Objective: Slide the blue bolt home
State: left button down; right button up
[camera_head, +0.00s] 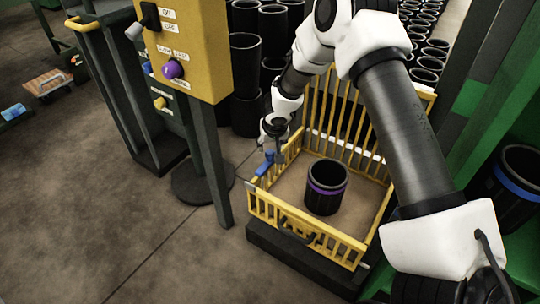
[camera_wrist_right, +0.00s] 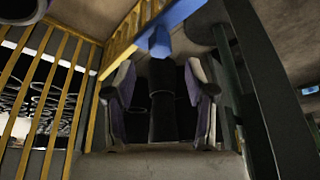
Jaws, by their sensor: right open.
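The blue bolt (camera_head: 265,163) sits at the left side of a yellow barred crate (camera_head: 308,238), near the top rail. My right gripper (camera_head: 273,148) is just above the bolt, pointing down. In the right wrist view the gripper (camera_wrist_right: 160,85) is open, one finger on each side. The blue bolt (camera_wrist_right: 180,14) shows beyond the fingertips, with a short blue knob (camera_wrist_right: 159,43) sticking out toward the gap. Whether a finger touches it cannot be told. My left gripper is not in view.
A black sleeve with a purple band (camera_head: 327,189) stands inside the crate. A yellow control box (camera_head: 190,45) on a dark post is close to the left. Many black sleeves (camera_head: 245,90) stand behind. Open floor (camera_head: 110,220) lies at the left.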

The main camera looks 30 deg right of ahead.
aim_at(269, 152)
jog(key=x, duration=0.4)
jog(key=shift+w+f, duration=0.1)
jog(key=shift+f, duration=0.3)
grip_shut()
jog(key=shift+f, duration=0.15)
jog(key=a+b, duration=0.1)
jog(key=b, duration=0.1)
jog(key=s+a+b, duration=0.1)
jog(key=a+b, duration=0.1)
jog(key=b, duration=0.1)
jog(key=a+b, duration=0.1)
jog(key=b, duration=0.2)
jog(key=shift+s+a+f, duration=0.15)
jog(key=shift+s+a, duration=0.1)
jog(key=shift+s, duration=0.15)
jog(key=shift+s+a, duration=0.1)
jog(key=shift+a, duration=0.1)
jog(key=shift+s, duration=0.1)
